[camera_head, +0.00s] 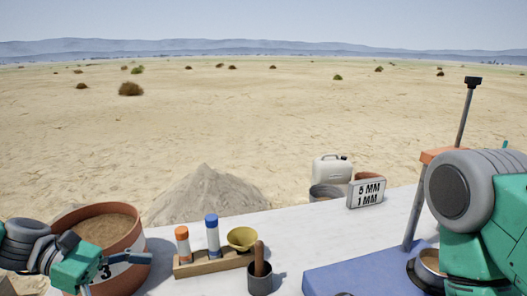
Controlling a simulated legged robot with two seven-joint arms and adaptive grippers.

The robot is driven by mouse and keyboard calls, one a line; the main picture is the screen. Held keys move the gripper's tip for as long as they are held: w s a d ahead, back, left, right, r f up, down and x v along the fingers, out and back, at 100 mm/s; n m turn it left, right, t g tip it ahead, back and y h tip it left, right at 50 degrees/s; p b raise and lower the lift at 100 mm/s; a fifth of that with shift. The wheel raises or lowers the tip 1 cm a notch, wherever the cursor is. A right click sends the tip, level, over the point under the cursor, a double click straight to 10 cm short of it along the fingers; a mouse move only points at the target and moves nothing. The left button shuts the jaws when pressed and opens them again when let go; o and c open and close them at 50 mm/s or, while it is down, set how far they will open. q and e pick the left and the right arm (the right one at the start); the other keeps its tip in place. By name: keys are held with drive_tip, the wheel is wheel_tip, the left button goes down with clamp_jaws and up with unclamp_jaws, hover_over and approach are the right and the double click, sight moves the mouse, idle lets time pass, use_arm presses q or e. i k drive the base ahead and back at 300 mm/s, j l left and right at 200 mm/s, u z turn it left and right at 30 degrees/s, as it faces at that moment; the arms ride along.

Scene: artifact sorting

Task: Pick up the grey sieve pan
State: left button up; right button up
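No pan is clearly identifiable as the grey sieve pan. A dark-rimmed round vessel (414,277) with a tan inside stands on the blue mat at the right, partly covered by my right arm.
A terracotta bucket (131,240) of sand stands at the left. A dark cup (260,282) holds a wooden handle. A "5 MM 1 MM" sign (366,193) and an orange-topped post (412,220) stand right. The table's middle (320,236) is clear.

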sight(426, 265)
drive_tip(key=k, duration=1)
